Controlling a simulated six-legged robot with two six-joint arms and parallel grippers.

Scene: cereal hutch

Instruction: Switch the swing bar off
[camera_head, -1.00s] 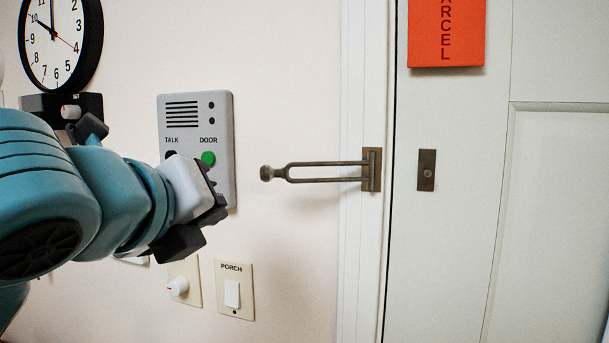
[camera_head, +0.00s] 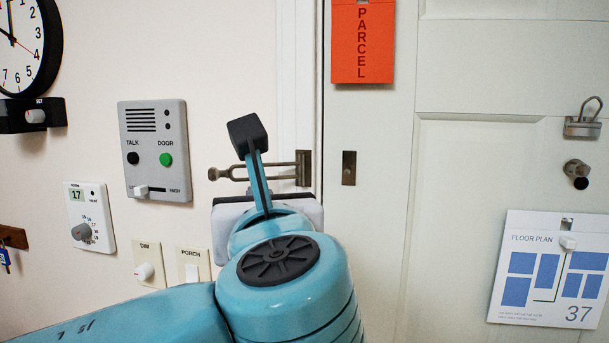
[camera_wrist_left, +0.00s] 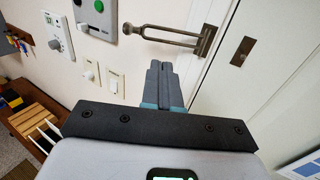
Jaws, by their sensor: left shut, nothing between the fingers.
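The swing bar (camera_head: 232,173) is a bronze U-shaped loop with a knob at its left end. It lies out to the left from its hinge plate (camera_head: 303,168) on the door frame, away from the door. A small bronze plate (camera_head: 348,168) sits on the door. My left gripper (camera_head: 247,132) is in front of the bar and hides part of its middle. In the left wrist view, its shut, empty fingers (camera_wrist_left: 160,75) point toward the bar (camera_wrist_left: 168,36), with a visible gap in the picture. My right gripper is not in view.
Left of the bar are the intercom (camera_head: 155,150), thermostat (camera_head: 90,217), dim switch (camera_head: 148,264) and porch switch (camera_head: 193,267). A red parcel sign (camera_head: 362,42) and a floor plan (camera_head: 548,268) hang on the door.

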